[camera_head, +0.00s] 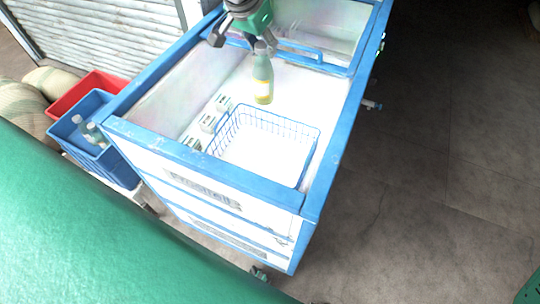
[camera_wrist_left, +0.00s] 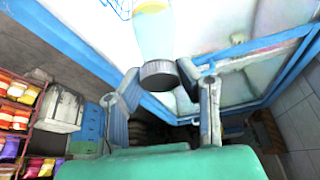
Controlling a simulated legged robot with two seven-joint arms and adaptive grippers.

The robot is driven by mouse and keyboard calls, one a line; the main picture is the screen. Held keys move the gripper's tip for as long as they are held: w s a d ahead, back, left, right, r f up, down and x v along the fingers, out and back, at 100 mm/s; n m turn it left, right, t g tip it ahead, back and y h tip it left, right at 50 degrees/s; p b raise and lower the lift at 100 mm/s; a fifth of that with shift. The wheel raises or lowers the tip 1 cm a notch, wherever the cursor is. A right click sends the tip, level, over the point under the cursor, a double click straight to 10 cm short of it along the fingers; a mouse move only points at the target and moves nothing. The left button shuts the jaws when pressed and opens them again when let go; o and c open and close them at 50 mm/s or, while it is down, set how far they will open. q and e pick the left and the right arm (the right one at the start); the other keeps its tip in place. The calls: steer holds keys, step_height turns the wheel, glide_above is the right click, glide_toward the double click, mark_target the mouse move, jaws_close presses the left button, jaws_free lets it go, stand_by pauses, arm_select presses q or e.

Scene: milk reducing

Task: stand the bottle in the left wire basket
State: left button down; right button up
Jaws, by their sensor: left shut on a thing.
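My left gripper (camera_head: 264,46) reaches in from the top of the head view and is shut on the bottle's top. The bottle (camera_head: 263,82) is pale green with a yellow label and hangs close to upright over the white chest interior, just beyond the wire basket's far rim. In the left wrist view, the fingers of my left gripper (camera_wrist_left: 160,76) close on the dark cap of the bottle (camera_wrist_left: 153,38). A blue wire basket (camera_head: 311,142) sits in the near part of the chest and looks empty. It is the only one I can make out. My right gripper is not seen.
The blue-framed chest (camera_head: 335,125) has raised walls around the basket. Small white cartons (camera_head: 208,123) stand left of the basket. A blue crate with bottles (camera_head: 84,152) and a red crate (camera_head: 97,85) are outside at left. Dark floor is open at right.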

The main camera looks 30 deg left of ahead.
mark_target(259, 80)
arm_select(q)
steer(key=f+b, duration=0.2)
steer(key=f, duration=0.1)
steer(key=a+f+b, duration=0.1)
steer(key=f+b, duration=0.2)
steer(key=f, duration=0.1)
steer(key=f+b, duration=0.3)
steer(key=shift+w+a+f, duration=0.2)
steer(key=shift+a+f, duration=0.05)
steer(key=shift+f, duration=0.15)
step_height(259, 80, down, 19)
steer(key=b, duration=0.8)
steer(key=shift+d, duration=0.45)
steer(key=shift+f, duration=0.1)
steer(key=c, duration=1.1)
jaws_free()
steer(key=shift+a, duration=0.15)
steer(key=shift+c, duration=0.2)
steer(key=p+v, duration=0.1)
steer(key=v, duration=1.1)
steer(key=shift+p, duration=0.3)
